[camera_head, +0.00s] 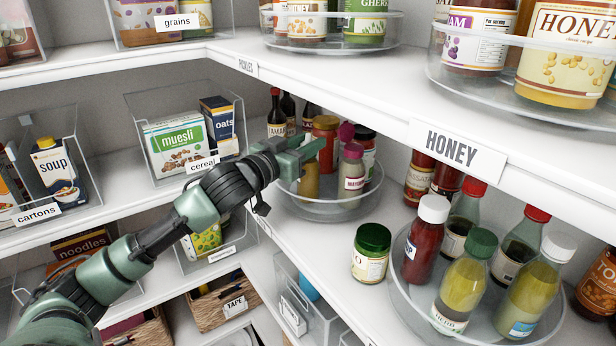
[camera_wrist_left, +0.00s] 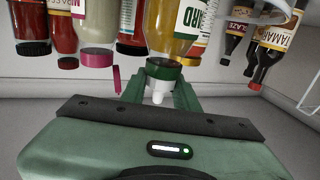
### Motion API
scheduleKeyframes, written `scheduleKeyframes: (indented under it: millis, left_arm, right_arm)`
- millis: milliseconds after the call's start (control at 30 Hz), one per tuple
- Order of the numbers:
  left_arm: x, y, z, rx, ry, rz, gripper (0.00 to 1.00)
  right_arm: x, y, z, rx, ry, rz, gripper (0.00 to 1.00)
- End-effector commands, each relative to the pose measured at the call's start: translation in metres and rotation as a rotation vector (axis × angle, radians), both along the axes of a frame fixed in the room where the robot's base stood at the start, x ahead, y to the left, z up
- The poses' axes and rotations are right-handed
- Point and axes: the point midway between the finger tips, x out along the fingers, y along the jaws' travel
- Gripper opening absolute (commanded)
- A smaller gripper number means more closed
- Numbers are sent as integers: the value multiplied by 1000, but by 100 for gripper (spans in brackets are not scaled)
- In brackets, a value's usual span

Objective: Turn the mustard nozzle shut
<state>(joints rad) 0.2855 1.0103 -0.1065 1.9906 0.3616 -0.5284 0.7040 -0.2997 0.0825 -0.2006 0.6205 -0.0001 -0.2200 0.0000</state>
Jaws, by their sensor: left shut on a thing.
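The mustard bottle (camera_head: 309,182) stands upright on the clear round turntable (camera_head: 345,212), mostly hidden behind my left gripper (camera_head: 300,150). In the left wrist view, which is upside down, the mustard bottle (camera_wrist_left: 178,28) is yellow with a white and green label. Its dark green cap (camera_wrist_left: 164,70) and white nozzle (camera_wrist_left: 158,98) point toward the palm. The green fingers of my left gripper (camera_wrist_left: 160,92) are shut on the cap and nozzle, one on each side. The nozzle's exact turn cannot be told. My right gripper is not in view.
Dark sauce bottles (camera_head: 276,112) are behind. The HONEY shelf edge (camera_head: 450,150) overhangs at the right. A green-lidded jar (camera_head: 371,252) stands in front.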

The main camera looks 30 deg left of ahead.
Motion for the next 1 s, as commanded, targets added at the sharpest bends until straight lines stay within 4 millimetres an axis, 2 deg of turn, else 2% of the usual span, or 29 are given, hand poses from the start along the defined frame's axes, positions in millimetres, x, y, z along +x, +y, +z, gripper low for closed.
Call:
scheduleKeyframes:
  millis: [600, 1000]
  left_arm:
    - [0, 0, 0, 3, 6, -139, 17]
    - [0, 0, -1, 0, 2, -163, 17]
  right_arm:
    - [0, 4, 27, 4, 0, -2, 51]
    - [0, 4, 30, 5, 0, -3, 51]
